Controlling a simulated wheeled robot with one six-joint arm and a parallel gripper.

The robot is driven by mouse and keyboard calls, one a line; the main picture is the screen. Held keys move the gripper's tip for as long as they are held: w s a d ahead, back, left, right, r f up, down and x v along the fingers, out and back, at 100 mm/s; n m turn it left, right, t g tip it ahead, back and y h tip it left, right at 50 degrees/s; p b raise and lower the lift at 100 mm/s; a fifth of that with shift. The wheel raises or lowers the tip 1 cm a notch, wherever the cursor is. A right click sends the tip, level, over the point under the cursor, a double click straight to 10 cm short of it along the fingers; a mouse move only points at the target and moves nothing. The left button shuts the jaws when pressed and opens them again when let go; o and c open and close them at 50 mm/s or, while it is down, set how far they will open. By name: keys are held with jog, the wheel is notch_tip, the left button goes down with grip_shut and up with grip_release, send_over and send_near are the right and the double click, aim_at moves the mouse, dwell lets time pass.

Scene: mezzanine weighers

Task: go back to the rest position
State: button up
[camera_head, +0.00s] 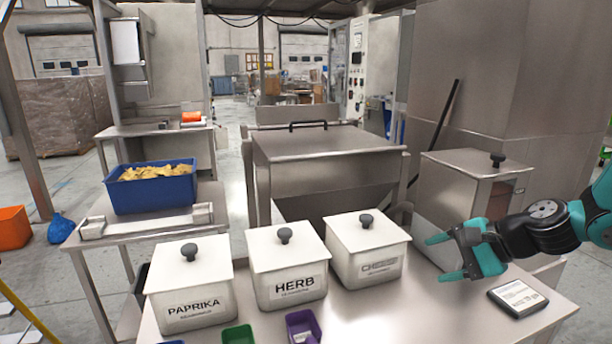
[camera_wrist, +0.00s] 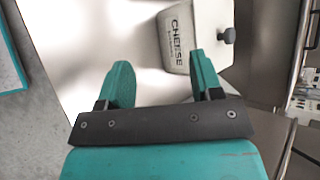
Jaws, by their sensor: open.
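My gripper (camera_head: 436,257) is in the air above the right end of the steel table, to the right of the cheese bin (camera_head: 368,262). Its teal fingers are apart with nothing between them. In the wrist view my gripper (camera_wrist: 163,85) also shows open and empty, with the cheese bin (camera_wrist: 190,45) beyond its fingers. The cheese bin is white with a lid and a dark knob.
A white herb bin (camera_head: 285,280) and paprika bin (camera_head: 190,290) stand left of the cheese bin, lids on. Small green (camera_head: 238,335) and purple (camera_head: 303,326) tubs sit in front. A flat device (camera_head: 517,297) lies at right. A blue crate (camera_head: 150,195) holds yellow chips.

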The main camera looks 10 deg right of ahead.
jog(key=s+a+r+n+g, duration=0.2)
jog(key=a+n, duration=0.2)
jog(key=a, duration=0.2)
jog(key=s+a+r+n+g, duration=0.2)
jog(key=a+n, duration=0.2)
jog(key=a, duration=0.1)
jog(key=s+a+r+n+g+h+p, duration=0.1)
jog(key=s+a+r+n, duration=0.1)
jog(key=s+a+n, duration=0.3)
jog(key=s+a+r+n+g+h+p, duration=0.1)
jog(key=s+a+r+n+g+h, duration=0.1)
jog(key=s+a+n, duration=0.3)
jog(key=s+r+n, duration=0.1)
jog(key=s+n, duration=0.2)
jog(key=s, duration=0.1)
jog(key=shift+s+a+r+n, duration=0.15)
jog(key=shift+a+r+n, duration=0.15)
jog(key=shift+r, duration=0.05)
